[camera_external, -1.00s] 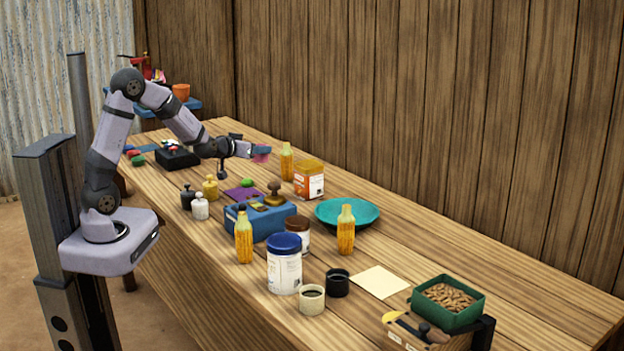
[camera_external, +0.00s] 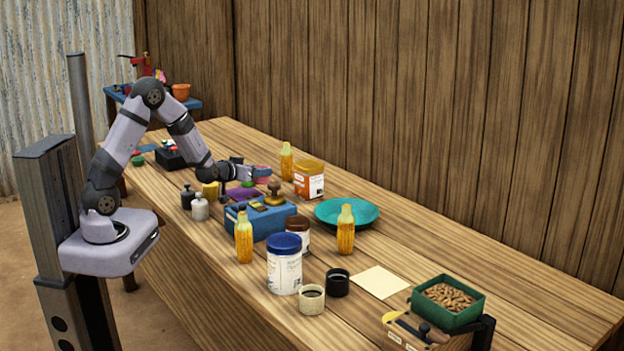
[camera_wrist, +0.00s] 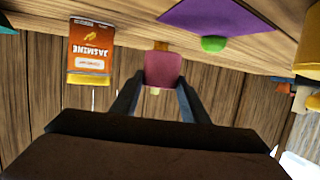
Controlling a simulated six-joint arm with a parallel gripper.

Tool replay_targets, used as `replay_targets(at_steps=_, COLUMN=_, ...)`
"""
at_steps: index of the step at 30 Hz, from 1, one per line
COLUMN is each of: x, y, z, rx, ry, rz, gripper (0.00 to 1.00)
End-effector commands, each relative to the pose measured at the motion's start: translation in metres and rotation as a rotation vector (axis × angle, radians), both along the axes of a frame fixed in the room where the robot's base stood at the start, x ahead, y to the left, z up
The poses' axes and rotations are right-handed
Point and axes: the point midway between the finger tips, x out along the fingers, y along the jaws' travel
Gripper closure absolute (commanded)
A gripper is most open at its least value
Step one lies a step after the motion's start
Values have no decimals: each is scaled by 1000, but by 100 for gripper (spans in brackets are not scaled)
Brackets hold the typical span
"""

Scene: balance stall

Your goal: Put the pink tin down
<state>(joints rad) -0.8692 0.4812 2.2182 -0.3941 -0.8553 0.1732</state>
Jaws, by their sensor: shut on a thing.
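The pink tin (camera_external: 261,172) is held at the end of my arm, above the table (camera_external: 400,250) on its far half. In the wrist view the pink tin (camera_wrist: 163,69) sits between the two dark fingers of my gripper (camera_wrist: 158,92). The gripper is shut on it. The tin is small in the external view, so I cannot tell its exact height over the wood.
An orange-and-white jasmine box (camera_external: 309,180) and a corn-yellow bottle (camera_external: 287,162) stand close to the right of the tin. A purple sheet (camera_wrist: 222,22) with a green lump (camera_wrist: 214,43) lies near. A blue box (camera_external: 262,221) and teal dish (camera_external: 347,212) are nearer the camera.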

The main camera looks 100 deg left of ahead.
Motion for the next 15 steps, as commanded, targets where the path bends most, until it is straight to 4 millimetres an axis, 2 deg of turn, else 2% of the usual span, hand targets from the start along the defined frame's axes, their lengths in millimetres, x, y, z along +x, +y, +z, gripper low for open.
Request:
replay_targets(at_steps=9, x=0, y=0, z=-33, rx=-3, ry=2, rz=0, gripper=85)
replay_targets(at_steps=15, x=0, y=0, z=-41, rx=0, ry=0, rz=-1, gripper=85)
